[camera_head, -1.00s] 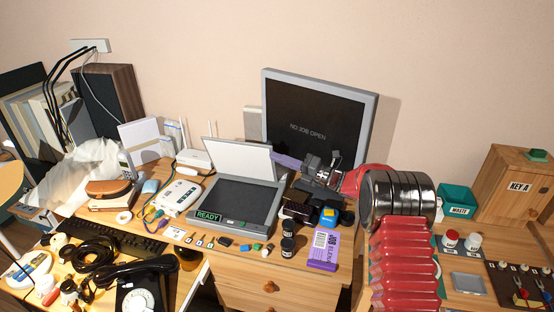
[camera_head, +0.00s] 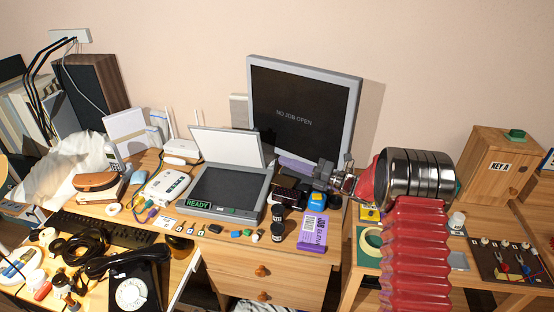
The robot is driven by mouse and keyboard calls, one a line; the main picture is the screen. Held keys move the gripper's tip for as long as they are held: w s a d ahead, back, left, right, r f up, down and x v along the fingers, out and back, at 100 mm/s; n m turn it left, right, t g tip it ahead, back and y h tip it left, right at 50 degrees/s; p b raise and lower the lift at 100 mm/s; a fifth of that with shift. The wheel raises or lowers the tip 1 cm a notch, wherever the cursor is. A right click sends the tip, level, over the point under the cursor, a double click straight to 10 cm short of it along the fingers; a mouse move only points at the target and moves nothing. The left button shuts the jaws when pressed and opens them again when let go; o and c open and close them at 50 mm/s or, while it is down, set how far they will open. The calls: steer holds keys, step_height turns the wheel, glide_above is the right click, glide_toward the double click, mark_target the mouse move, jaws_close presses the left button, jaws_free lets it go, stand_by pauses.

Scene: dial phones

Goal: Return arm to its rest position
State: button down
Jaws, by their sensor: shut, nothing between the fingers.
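My gripper (camera_head: 325,178) is at the end of my red and silver arm, in front of the lower right part of the monitor. Its fingers point left and are small in the view; they look closed, with nothing held. It hovers above the right part of the desk, close to the dark items and the blue item (camera_head: 317,199) there. My arm's ribbed red sleeve and silver drum fill the right middle of the view and hide part of the right-hand table.
The monitor (camera_head: 300,119) reads NO JOB OPEN. A scanner (camera_head: 226,190) with its lid up reads READY. A purple JOB box (camera_head: 313,232), dial phone (camera_head: 131,293) and keyboard (camera_head: 100,227) lie on the desk. A wooden KEY A cabinet (camera_head: 497,166) stands at right.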

steer(key=shift+s+d, duration=0.2)
steer(key=shift+d, duration=0.25)
